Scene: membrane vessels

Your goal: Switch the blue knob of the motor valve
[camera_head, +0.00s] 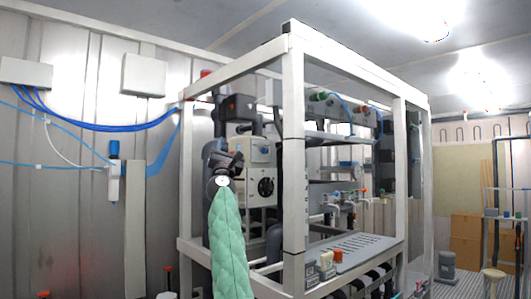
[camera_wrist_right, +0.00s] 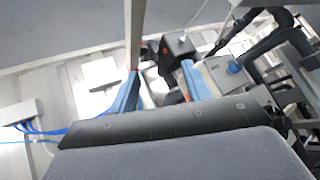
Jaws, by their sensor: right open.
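My right gripper (camera_head: 225,160) is in the middle of the head view, at the end of my green-sleeved arm, in front of the left side of the white frame. A dark box-shaped unit (camera_wrist_right: 178,45), possibly the motor valve, lies beyond the fingers; a similar dark box (camera_head: 238,107) shows above the gripper in the head view. No blue knob is clear there.
The white frame (camera_head: 293,150) encloses pipes and beige boxes, one with a black dial (camera_head: 265,187). Its posts stand close to my right arm. Blue hoses (camera_head: 110,127) run along the left wall. Cardboard boxes (camera_head: 465,240) stand at the far right.

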